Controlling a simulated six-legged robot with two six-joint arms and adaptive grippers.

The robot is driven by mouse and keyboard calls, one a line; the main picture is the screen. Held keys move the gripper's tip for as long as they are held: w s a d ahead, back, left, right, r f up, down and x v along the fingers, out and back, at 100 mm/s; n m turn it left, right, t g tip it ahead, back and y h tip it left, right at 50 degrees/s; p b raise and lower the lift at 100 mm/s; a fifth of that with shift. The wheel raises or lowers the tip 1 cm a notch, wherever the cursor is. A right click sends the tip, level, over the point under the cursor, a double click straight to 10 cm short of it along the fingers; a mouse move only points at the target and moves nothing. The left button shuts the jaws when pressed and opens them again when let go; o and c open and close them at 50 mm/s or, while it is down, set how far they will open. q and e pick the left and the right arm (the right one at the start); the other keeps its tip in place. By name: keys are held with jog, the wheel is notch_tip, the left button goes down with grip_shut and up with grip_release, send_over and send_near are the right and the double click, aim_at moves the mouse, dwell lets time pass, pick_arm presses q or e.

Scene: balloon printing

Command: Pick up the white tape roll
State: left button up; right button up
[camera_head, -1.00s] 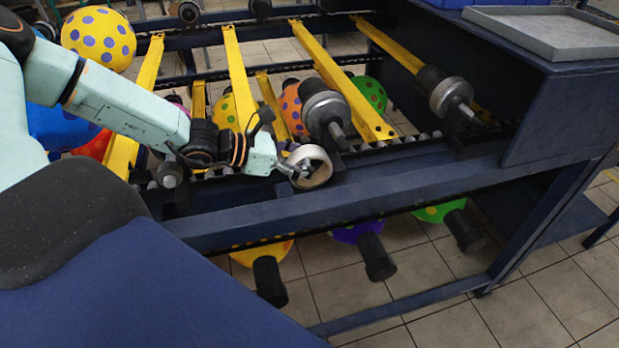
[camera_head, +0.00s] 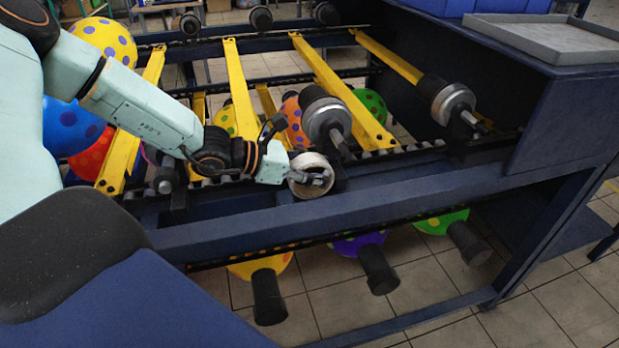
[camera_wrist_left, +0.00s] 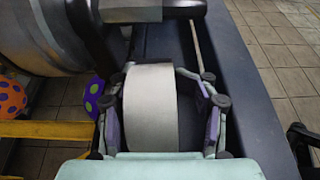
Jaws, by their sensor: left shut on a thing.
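In the left wrist view the roll (camera_wrist_left: 151,108) stands upright between the two fingers of the left gripper (camera_wrist_left: 160,115), one finger on each side. Whether the roll still touches the rail beneath is hidden. My right gripper is not in view.
A metal-and-black roller end (camera_head: 326,117) is just behind the roll, and another (camera_head: 447,98) is further right. Yellow bars (camera_head: 340,88) cross the frame. The dark blue front rail (camera_head: 390,192) runs below the gripper. A grey tray (camera_head: 545,38) lies at the upper right.

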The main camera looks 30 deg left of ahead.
pick_arm(q)
grip_shut()
jog(key=shift+r, duration=0.1)
dwell(0.3)
jog(key=shift+r+p, duration=0.3)
jog(key=shift+r, duration=0.15)
notch_tip(320, 180, up, 27)
jog(key=p, duration=2.1)
jog(key=shift+p, duration=0.4)
